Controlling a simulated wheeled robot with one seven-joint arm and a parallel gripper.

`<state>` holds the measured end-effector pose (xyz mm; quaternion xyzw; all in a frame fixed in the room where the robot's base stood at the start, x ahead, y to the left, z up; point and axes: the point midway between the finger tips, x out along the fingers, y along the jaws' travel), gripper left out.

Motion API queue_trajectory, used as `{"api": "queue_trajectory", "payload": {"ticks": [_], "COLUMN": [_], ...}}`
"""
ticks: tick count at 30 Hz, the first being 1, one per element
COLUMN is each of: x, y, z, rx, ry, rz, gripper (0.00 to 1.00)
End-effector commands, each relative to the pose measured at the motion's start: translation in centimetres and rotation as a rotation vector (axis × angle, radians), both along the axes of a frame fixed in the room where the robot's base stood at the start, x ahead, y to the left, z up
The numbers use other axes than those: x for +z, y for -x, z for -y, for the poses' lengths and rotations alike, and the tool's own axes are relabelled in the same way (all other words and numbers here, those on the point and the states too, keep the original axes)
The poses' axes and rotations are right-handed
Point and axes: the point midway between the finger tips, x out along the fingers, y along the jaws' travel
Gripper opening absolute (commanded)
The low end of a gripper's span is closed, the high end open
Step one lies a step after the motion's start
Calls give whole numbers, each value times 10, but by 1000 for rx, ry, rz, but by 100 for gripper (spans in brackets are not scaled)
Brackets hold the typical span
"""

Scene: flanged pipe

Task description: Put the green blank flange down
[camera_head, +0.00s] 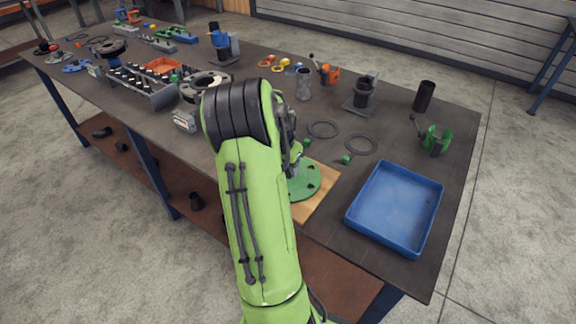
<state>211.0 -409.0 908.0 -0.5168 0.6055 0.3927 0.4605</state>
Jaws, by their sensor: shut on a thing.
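The green blank flange (305,182) is a flat green disc with holes near its rim. It is at the wooden board (322,208) near the front edge of the bench, level or nearly so. I cannot tell whether it touches the board or hangs just above it. My green arm hides its left part. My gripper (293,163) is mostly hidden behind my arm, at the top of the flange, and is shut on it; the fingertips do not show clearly.
A blue tray (396,208) stands right of the board and looks empty. Two dark rings (361,146) lie behind the board, with small green pieces (347,159) nearby. A green clamp-like part (435,140) and a black cylinder (424,96) stand at the right. A rack (140,85) stands left.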

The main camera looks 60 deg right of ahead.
Motion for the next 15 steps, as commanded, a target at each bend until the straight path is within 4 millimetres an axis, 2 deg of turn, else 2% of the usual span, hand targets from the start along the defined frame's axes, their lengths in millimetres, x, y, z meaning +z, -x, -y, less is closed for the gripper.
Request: {"api": "queue_trajectory", "payload": {"ticks": [1,6,15], "x": [-2,-1,2], "y": [0,0,0], "z": [0,0,0], "rx": [0,0,1], "ry": [0,0,0], "rz": [0,0,0], "gripper": [35,59,59]}}
